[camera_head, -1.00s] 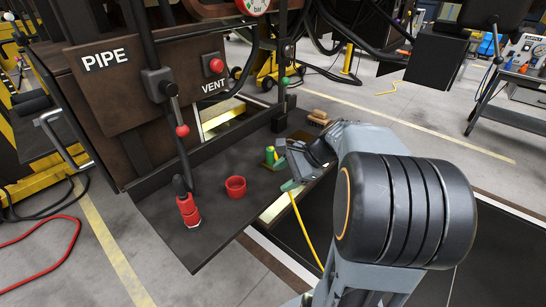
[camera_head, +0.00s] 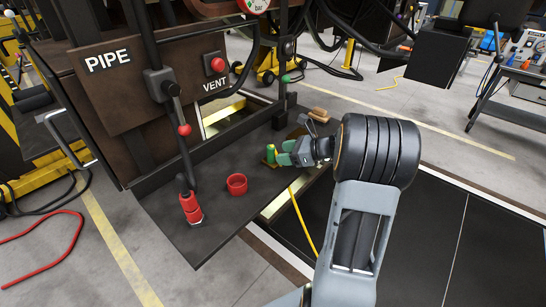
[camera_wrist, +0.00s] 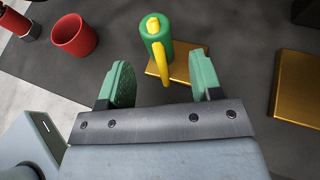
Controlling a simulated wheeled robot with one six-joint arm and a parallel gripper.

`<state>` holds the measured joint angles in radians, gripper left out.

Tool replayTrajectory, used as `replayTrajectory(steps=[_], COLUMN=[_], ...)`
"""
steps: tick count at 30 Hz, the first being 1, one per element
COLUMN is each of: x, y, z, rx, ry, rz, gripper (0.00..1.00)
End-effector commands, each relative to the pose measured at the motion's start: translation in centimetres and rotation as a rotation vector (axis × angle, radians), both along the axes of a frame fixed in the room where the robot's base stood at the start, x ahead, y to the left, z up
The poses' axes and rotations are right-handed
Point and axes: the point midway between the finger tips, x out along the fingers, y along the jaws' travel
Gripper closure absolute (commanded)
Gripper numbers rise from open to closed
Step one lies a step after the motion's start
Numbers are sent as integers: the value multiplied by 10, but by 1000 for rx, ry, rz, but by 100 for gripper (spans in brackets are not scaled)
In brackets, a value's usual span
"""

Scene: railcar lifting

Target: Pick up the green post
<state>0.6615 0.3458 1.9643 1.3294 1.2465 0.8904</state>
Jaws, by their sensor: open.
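The green post (camera_wrist: 157,38) stands on a small brass plate (camera_wrist: 178,74) on the dark shelf. It has a yellow top and a yellow strip down its near side. In the head view the green post (camera_head: 270,154) is just left of my gripper (camera_head: 281,154). In the wrist view my gripper (camera_wrist: 162,82) is open, with its two green fingers apart. The post is ahead of the fingertips, roughly centred between them, and I see no contact. In the head view the fingers partly crowd the post's near side.
A red cup (camera_wrist: 74,35) stands left of the post. A red cylinder (camera_head: 190,207) with a lever stands farther left on the dark shelf (camera_head: 225,215). A brass block (camera_wrist: 298,85) lies to the right in the wrist view. A yellow hose (camera_head: 303,222) hangs off the shelf's edge.

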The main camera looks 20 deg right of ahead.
Motion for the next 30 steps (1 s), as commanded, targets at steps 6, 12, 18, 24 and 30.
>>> replayTrajectory(steps=[6, 12, 18, 24, 30], x=[14, 29, 33, 33, 33], y=[17, 32, 36, 36, 36], z=[-6, -16, -19, -19, -19], rx=[2, -1, -1, -2, -2], ry=[2, 1, 0, 0, 0], rz=[5, 3, 1, 2, 2], gripper=[41, 41, 41, 46, 65])
